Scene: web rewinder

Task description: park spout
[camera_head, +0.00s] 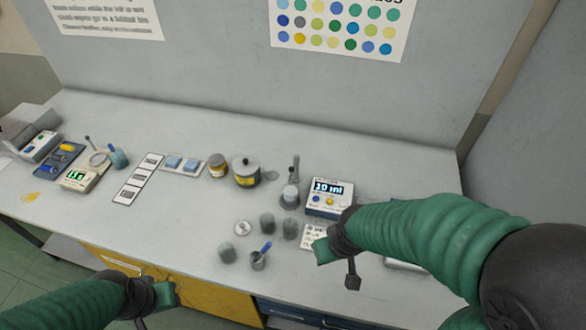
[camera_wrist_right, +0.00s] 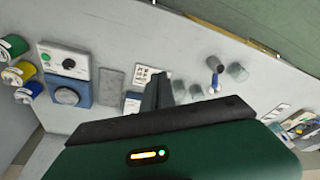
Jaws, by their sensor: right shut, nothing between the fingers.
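A dispenser (camera_head: 291,190) stands behind the middle of the bench. It has a pale body and a dark upright part that may be the spout; at this size I cannot tell its exact pose. A white control box (camera_head: 330,197) reading "10 ml" stands just right of it. My right gripper (camera_head: 352,278) is shut and empty, in front of the box and apart from the dispenser. Its dark fingers also show in the right wrist view (camera_wrist_right: 158,92), where the dispenser is not clearly seen. My left gripper (camera_head: 150,308) is low at the left, over the bench front; its fingers are partly hidden.
A yellow-labelled pot (camera_head: 246,172) and a jar (camera_head: 218,166) are left of the dispenser. A scale (camera_head: 80,178) is far left. A blue-white knobbed device (camera_wrist_right: 66,72) shows in the wrist view.

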